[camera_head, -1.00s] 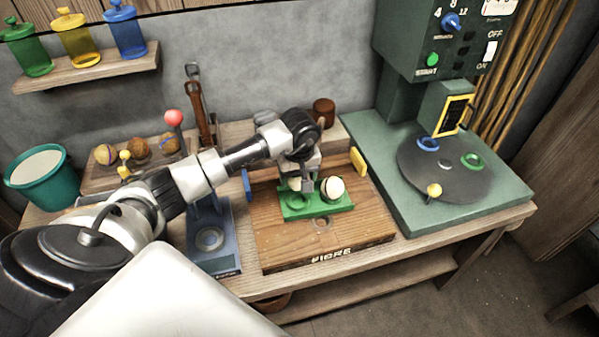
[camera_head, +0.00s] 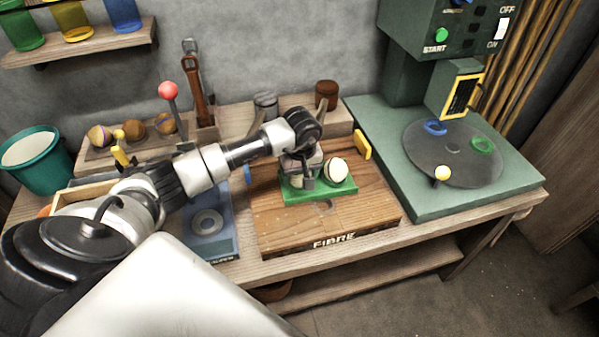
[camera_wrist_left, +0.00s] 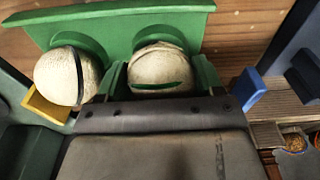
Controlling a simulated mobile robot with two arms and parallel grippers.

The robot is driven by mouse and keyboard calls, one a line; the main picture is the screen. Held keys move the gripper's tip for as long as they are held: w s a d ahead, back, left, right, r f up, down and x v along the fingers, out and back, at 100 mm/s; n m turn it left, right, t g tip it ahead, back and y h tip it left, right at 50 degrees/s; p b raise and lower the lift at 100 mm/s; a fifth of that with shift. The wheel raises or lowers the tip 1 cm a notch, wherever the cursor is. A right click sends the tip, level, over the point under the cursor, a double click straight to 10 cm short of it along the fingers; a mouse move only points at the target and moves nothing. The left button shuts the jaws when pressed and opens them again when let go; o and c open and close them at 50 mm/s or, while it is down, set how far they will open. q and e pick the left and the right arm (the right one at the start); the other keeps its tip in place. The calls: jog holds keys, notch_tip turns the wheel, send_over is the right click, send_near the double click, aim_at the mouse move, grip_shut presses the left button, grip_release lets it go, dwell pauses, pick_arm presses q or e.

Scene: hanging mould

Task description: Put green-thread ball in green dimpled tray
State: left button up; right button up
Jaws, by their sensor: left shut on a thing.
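The green dimpled tray (camera_head: 320,195) lies on a wooden board. A cream ball with a dark band (camera_head: 335,171) sits in its right part; in the left wrist view this ball (camera_wrist_left: 62,76) is at the left. My left gripper (camera_head: 303,183) is over the tray's left part, shut on the cream green-thread ball (camera_head: 296,181). In the left wrist view the green thread shows across that ball (camera_wrist_left: 159,62), between the fingers. The ball is at or just above the left dimple; the gripper hides whether it touches. My right gripper is not in view.
The board (camera_head: 330,222) is marked FIBRE, with a yellow block (camera_head: 361,144) at its right and a blue one (camera_wrist_left: 246,90) at its left. A green machine with a round plate (camera_head: 450,165) stands right. A blue stand (camera_head: 210,225) lies left. Several balls sit on a back rack.

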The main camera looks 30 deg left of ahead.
pick_arm(q)
jog(key=shift+f, duration=0.15)
jog(key=o, duration=1)
jog(key=shift+o, duration=0.2)
jog(key=r, duration=0.7)
jog(key=r+b, duration=0.1)
jog(key=r, duration=0.2)
jog(key=shift+s+d+r, duration=0.35)
jog(key=shift+d+r, duration=0.05)
